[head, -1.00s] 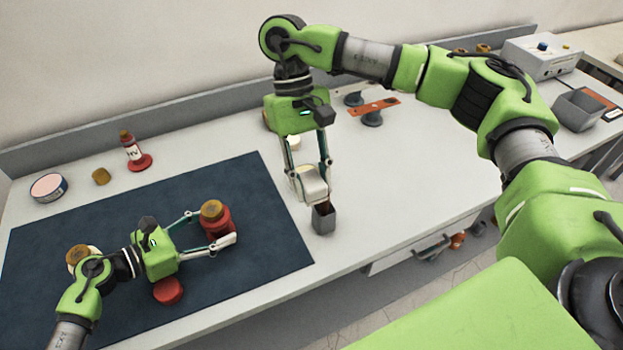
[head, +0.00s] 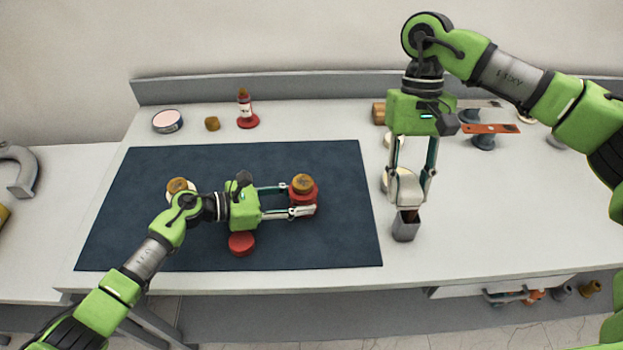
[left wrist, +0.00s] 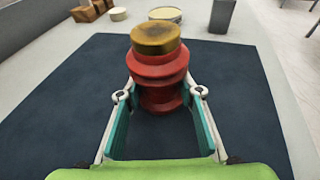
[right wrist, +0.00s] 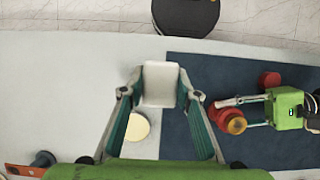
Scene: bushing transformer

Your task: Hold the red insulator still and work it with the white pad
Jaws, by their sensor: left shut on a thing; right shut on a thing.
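The red insulator (head: 305,196) with a brass-brown cap stands upright on the dark blue mat (head: 330,160). My left gripper (head: 288,201) reaches in from the left and is shut on its red body. In the left wrist view the insulator (left wrist: 160,80) sits between the two fingers. The white pad (head: 404,190) is held in my right gripper (head: 412,178), which points down right of the mat. In the right wrist view the pad (right wrist: 161,82) fills the fingertips.
A red disc (head: 242,243) lies on the mat below the left gripper. A red-based bottle (head: 246,110), a brass piece (head: 212,124) and a round tin (head: 167,121) stand behind the mat. An orange bar (head: 492,128) lies at back right. The right front table is clear.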

